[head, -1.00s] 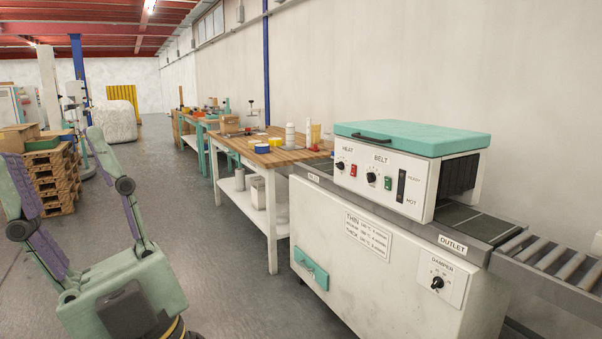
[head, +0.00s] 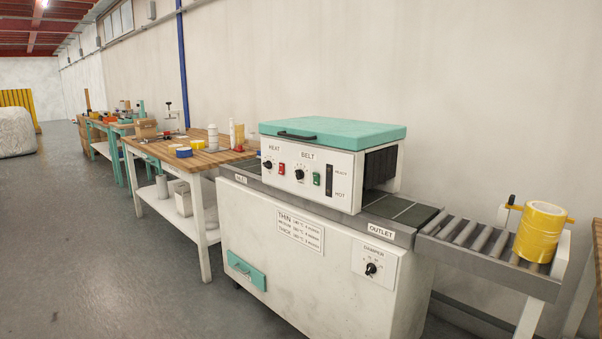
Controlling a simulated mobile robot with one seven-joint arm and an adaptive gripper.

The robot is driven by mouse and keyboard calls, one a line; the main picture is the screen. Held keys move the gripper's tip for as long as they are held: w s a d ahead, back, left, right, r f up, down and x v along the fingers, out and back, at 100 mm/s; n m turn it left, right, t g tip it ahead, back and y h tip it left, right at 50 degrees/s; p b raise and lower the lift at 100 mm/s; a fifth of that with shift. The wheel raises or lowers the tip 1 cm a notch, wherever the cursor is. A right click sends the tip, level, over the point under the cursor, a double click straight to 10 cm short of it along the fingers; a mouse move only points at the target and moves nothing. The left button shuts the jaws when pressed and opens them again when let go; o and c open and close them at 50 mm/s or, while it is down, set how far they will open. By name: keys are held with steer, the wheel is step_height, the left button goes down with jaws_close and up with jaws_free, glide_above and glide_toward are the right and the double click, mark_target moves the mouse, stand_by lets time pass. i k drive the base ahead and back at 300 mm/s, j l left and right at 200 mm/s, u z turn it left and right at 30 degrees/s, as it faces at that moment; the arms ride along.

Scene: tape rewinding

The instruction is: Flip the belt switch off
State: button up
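The belt switch (head: 316,180) is a small green rocker on the white front panel of the shrink machine (head: 350,190), to the right of the BELT knob (head: 300,175). Whether the rocker is on or off is too small to tell. A red switch (head: 281,169) sits to its left beside the HEAT knob (head: 267,165). My gripper is not in the head view now, so its opening and anything in it are hidden.
Roller rails (head: 465,235) run right from the outlet, with yellow tape rolls (head: 541,232) at their end. A wooden workbench (head: 170,150) stands left of the machine. The grey floor (head: 120,270) in front is clear.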

mark_target(316, 176)
steer(key=i+l, duration=0.3)
steer(key=i+l+z, duration=0.15)
steer(key=i, duration=0.3)
steer(key=i+l, duration=0.35)
steer(key=i+z, duration=0.05)
